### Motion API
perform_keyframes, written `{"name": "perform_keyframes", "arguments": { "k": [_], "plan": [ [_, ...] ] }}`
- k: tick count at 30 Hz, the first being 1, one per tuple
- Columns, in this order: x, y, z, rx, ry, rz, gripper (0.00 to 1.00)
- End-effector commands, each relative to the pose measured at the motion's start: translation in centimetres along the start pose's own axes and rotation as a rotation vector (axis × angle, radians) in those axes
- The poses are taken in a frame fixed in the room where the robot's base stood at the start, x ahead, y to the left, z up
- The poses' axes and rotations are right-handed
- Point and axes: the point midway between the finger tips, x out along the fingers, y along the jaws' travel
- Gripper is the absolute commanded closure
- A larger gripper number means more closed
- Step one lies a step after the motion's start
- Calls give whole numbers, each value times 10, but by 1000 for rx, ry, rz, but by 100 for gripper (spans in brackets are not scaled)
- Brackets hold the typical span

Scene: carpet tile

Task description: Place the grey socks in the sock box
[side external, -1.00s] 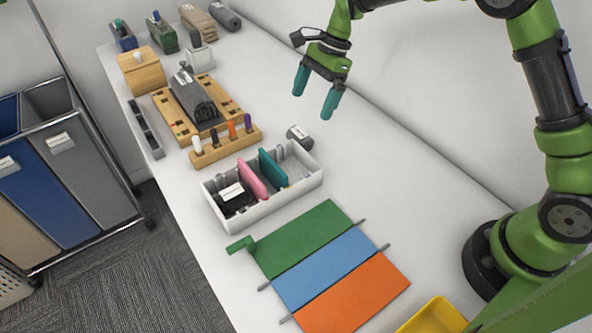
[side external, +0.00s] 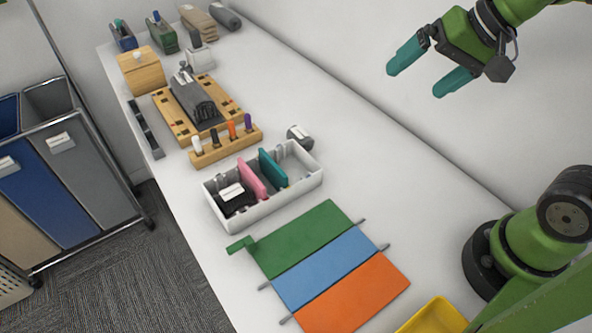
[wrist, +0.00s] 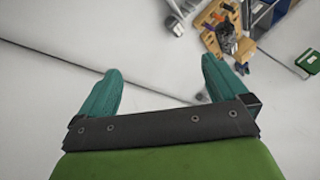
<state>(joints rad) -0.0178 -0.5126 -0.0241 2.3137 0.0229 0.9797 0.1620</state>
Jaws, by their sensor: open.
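A small dark grey rolled bundle (side external: 299,138), which looks like the grey socks, lies on the white table just behind the sock box. The sock box (side external: 262,213) is a white tray with a pink divider (side external: 251,179) and a teal divider (side external: 273,168). A black folded item with a white label (side external: 232,193) lies in its near-left compartment. My gripper (side external: 424,79) is open and empty, high at the upper right, well away from the box and bundle. Its teal fingers are spread in the wrist view (wrist: 160,72).
A pegged wooden rack (side external: 229,149) and a wooden board bearing a dark grey item (side external: 188,96) stand beyond the box. A green, blue and orange folding board (side external: 325,270) lies nearer. A yellow tray (side external: 437,317) is at the bottom. The table's right side is largely clear.

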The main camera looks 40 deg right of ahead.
Motion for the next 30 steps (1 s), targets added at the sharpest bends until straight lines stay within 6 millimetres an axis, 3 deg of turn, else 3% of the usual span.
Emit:
{"name": "perform_keyframes", "arguments": {
  "k": [6, 11, 23, 27, 30],
  "plan": [
    [-11, 24, 28, -199, 104, -8, 0],
    [-12, 29, 32, -240, 123, -5, 23],
    [-11, 28, 33, -240, 116, -6, 23],
    [4, 28, 35, -243, 53, 18, 23],
    [17, 17, 24, -260, 0, 42, 23]
  ]
}}
